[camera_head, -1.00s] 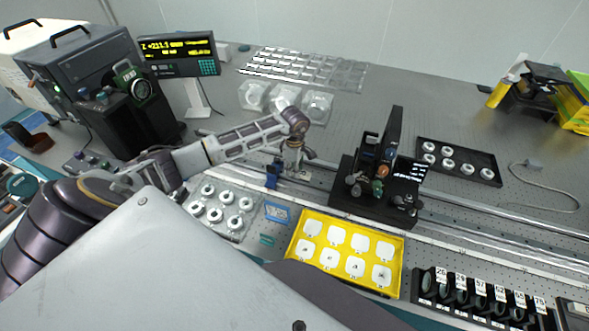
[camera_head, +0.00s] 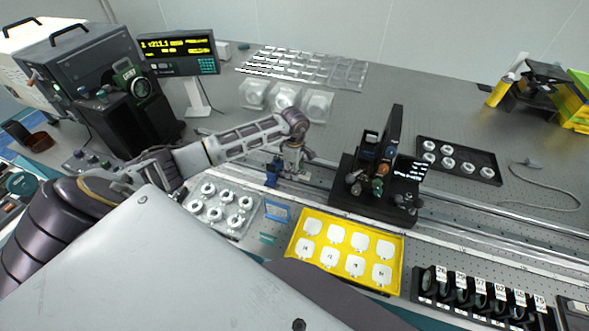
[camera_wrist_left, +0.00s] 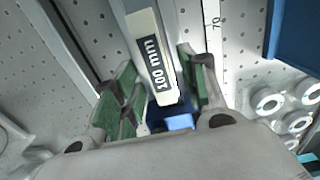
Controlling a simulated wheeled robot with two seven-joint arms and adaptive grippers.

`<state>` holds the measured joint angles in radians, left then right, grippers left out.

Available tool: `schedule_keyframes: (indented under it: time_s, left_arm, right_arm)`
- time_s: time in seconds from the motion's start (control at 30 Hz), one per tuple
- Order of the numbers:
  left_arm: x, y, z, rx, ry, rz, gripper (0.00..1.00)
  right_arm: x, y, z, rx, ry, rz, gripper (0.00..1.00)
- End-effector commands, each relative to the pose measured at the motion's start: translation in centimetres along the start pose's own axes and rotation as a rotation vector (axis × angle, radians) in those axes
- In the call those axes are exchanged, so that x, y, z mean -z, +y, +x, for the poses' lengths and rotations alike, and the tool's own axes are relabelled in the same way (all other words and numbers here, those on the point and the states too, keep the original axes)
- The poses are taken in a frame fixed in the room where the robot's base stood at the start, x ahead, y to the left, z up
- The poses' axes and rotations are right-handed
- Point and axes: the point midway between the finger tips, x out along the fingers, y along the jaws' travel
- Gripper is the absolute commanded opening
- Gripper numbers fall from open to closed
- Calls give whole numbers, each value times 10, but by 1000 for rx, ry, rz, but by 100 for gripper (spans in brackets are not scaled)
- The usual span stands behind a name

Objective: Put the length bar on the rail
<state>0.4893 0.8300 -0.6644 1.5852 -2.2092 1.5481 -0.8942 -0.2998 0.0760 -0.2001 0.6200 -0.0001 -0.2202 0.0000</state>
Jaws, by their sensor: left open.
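The length bar (camera_wrist_left: 150,55), a grey bar with a "100 mm" label, shows in the left wrist view. Its labelled end lies between the green-padded fingers of my left gripper (camera_wrist_left: 155,100). The fingers are open, one on each side of the bar. In the head view my left gripper (camera_head: 293,165) points down over the rail (camera_head: 325,178), beside a small blue block (camera_head: 272,172). The bar is too small and covered to make out there, and I cannot tell how it sits on the rail. My right gripper is not in view.
A black optical mount (camera_head: 375,190) stands on the rail just right of the gripper. A yellow tray (camera_head: 396,262) of white pieces and a clear tray (camera_head: 238,230) of rings lie in front. A readout display (camera_head: 178,52) stands behind.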

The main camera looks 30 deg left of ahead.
Motion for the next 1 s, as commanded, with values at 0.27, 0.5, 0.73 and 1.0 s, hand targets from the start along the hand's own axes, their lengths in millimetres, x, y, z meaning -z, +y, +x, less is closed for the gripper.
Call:
schedule_keyframes:
  time_s: [0.27, 0.5, 0.73, 1.0]
  left_arm:
    - [0, 0, -4, 0, 0, 0, 43]
    - [0, 1, -30, -4, 1, 0, 43]
    - [0, 1, -64, -3, 0, 0, 43]
    - [0, 1, -101, -3, 0, 0, 43]
  right_arm:
    - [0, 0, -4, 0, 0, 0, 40]
    - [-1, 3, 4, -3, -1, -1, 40]
    - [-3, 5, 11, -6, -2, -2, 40]
    - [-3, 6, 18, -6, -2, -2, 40]
